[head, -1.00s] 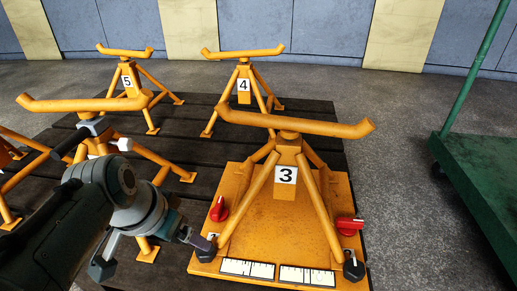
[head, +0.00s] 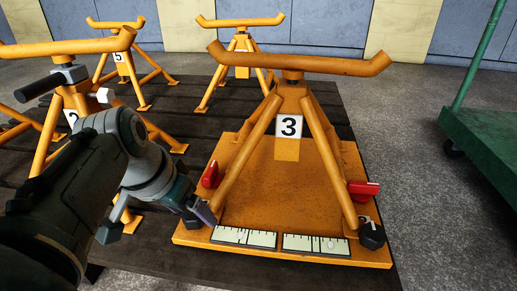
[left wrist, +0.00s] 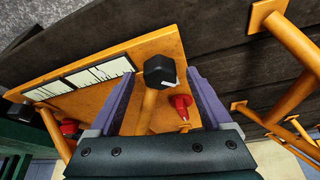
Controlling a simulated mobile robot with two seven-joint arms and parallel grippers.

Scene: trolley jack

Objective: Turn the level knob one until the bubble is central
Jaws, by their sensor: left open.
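The orange base plate (head: 270,190) carries stand 3 and two white level scales along its front edge, a left one (head: 243,237) and a right one (head: 316,245). The bubbles are too small to place surely. A black knob sits at each front corner: the right one (head: 372,236) is clear, the left one is mostly hidden by my gripper in the head view. My left gripper (head: 203,213) is at the left corner. In the left wrist view the hexagonal black knob (left wrist: 159,72) lies between its open fingers (left wrist: 160,84), with gaps on both sides.
Red switches, left (head: 211,174) and right (head: 362,190), stand on the plate behind the knobs. The sloping orange legs (head: 328,165) rise close to my gripper. Other orange stands (head: 240,60) stand behind on the dark slatted table (head: 330,104). A green trolley (head: 485,140) is at right.

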